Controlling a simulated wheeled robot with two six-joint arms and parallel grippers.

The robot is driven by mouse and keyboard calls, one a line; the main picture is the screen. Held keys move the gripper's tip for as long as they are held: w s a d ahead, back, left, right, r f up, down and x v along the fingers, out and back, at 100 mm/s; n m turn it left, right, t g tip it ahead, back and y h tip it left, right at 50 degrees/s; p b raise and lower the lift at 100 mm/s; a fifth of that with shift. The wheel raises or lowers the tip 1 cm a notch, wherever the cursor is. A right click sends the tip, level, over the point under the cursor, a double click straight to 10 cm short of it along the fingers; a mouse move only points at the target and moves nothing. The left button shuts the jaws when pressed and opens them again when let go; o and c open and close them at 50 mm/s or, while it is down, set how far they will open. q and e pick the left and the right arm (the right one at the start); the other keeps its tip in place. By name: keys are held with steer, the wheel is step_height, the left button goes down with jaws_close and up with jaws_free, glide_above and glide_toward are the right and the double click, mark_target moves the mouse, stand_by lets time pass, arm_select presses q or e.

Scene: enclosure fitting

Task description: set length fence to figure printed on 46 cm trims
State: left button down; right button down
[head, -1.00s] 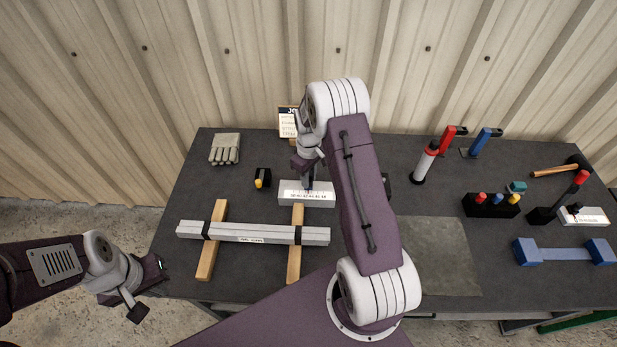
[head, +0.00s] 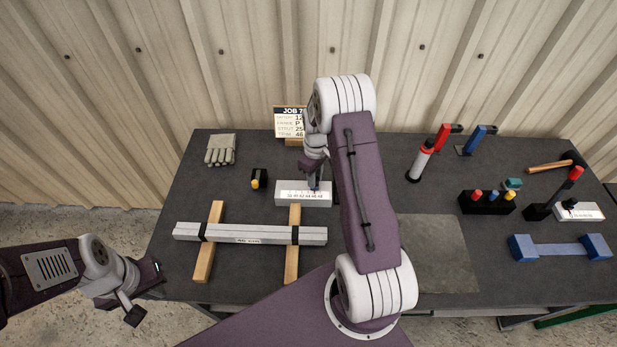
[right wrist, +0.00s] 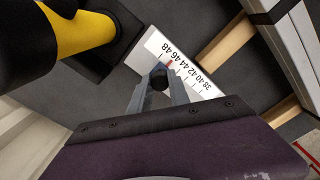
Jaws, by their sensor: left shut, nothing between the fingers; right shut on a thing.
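The length fence (head: 290,199) is a pale block with a number scale on its top. My right gripper (head: 313,185) reaches down onto it. In the right wrist view its fingers (right wrist: 159,86) are shut on a small black knob (right wrist: 158,76). The scale (right wrist: 183,66) runs from 38 to 48; a small red mark shows beside the fingers near 46, its exact reading unclear. The grey trims (head: 200,231) lie bundled with black bands across two wooden bearers; their printed label (head: 262,240) is too small to read. My left gripper (head: 148,290) is shut and empty, off the bench's left edge.
A job card (head: 291,122) stands at the back, partly hidden by my right arm; its bottom line starts 46. A black block with a yellow top (head: 259,180) sits left of the fence. Gloves (head: 220,149) lie back left. Clamps, a hammer and a blue piece (head: 560,249) occupy the right.

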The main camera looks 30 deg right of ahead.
steer(key=c, duration=1.5)
jaws_free()
steer(key=shift+w+r, duration=0.15)
steer(key=shift+w, duration=0.05)
steer(key=shift+o, duration=1.3)
steer(key=shift+s+a, duration=0.1)
steer(key=shift+r, duration=0.2)
step_height(320, 180, up, 9)
steer(key=shift+f+b, duration=0.15)
steer(key=shift+b, duration=0.65)
